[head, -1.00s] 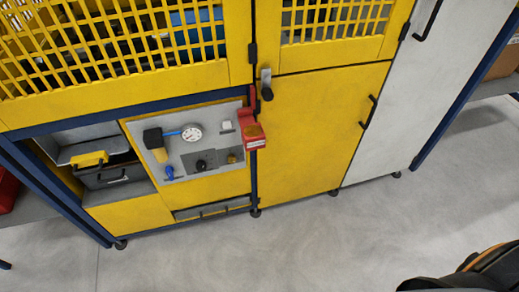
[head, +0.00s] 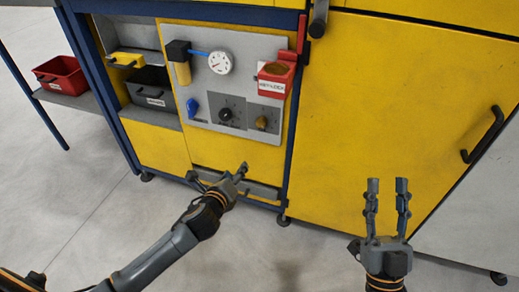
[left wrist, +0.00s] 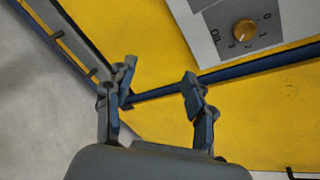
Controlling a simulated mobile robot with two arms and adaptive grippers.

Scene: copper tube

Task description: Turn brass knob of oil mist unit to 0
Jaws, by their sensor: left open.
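The brass knob (head: 262,122) sits at the lower right of a grey control panel (head: 246,44) on the yellow cabinet. In the left wrist view the brass knob (left wrist: 244,29) shows at the top right, beside the word OIL and a scale with 0 and higher numbers. I cannot tell which mark it points at. My left gripper (head: 217,172) is open and empty, below and left of the knob, in front of the cabinet's lower edge. Its spread fingers also show in the left wrist view (left wrist: 160,72). My right gripper (head: 388,185) is open and empty, right of the panel.
The panel also bears a black knob (head: 225,114), a blue valve handle (head: 192,106) and a round gauge (head: 220,62). A red labelled box (head: 274,80) juts out above the brass knob. A dark door handle (head: 483,135) sticks out at the right. The floor in front is clear.

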